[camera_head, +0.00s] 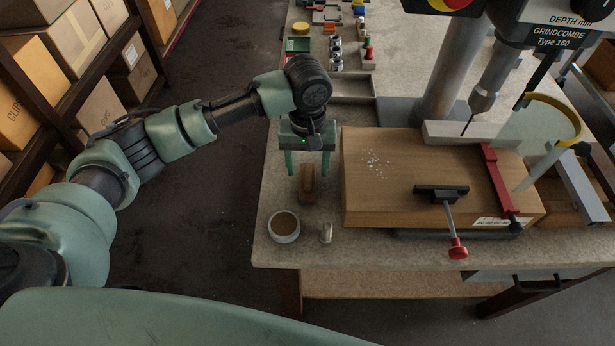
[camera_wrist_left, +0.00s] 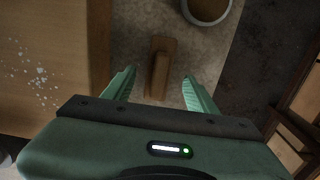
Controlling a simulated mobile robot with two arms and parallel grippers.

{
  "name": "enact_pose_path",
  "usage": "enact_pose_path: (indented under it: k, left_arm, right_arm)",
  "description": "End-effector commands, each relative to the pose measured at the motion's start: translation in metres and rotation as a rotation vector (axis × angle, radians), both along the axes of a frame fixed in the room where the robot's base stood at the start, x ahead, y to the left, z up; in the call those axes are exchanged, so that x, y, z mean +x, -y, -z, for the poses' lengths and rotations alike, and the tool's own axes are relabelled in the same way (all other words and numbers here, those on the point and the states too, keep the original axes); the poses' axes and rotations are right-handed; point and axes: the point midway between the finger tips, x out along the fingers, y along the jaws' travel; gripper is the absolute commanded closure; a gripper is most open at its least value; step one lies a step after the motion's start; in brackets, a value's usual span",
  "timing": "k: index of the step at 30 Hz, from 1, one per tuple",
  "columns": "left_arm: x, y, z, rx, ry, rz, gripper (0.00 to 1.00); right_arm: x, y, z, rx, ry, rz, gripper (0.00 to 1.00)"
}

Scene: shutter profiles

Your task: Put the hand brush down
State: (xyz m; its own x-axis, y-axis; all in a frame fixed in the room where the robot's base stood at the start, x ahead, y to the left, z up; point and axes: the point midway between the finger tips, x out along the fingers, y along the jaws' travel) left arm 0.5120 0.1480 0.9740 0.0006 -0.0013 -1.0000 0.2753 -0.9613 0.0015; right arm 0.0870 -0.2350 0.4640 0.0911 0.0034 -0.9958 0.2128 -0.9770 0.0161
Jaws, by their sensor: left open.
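The hand brush (camera_head: 306,190) is a small brown wooden piece on the grey bench top, left of the large wooden block. In the left wrist view the brush (camera_wrist_left: 161,66) lies lengthwise between the finger lines, with bench surface showing on both sides of it. My left gripper (camera_head: 308,172) is open and points down over the brush, one finger on each side, apart from it. Its fingers also show in the left wrist view (camera_wrist_left: 160,76). The brush's underside is hidden. My right gripper is out of view.
A round cup (camera_head: 284,227) with brown contents and a small metal cylinder (camera_head: 326,233) stand near the bench's front edge. The wooden block (camera_head: 390,205), with pale chips and a red-handled clamp (camera_head: 457,248), sits close right under the drill press (camera_head: 485,95). A shallow grey tray (camera_head: 353,88) lies behind.

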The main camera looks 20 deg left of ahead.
Motion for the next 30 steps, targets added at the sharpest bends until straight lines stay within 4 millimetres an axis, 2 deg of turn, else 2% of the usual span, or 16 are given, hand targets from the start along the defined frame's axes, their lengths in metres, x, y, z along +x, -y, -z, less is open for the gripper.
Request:
enact_pose_path:
  k: [6, 12, 30]
  left_arm:
    - [0.001, 0.000, -0.044, -0.001, 0.002, 0.000, 0.42]
    - [0.000, 0.000, -0.066, -0.001, 0.000, 0.000, 0.42]
    - [0.000, 0.000, -0.070, -0.001, -0.001, 0.000, 0.42]
  right_arm:
    - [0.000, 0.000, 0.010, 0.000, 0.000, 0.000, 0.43]
    - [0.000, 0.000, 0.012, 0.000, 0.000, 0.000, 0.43]
    - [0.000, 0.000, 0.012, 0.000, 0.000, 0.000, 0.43]
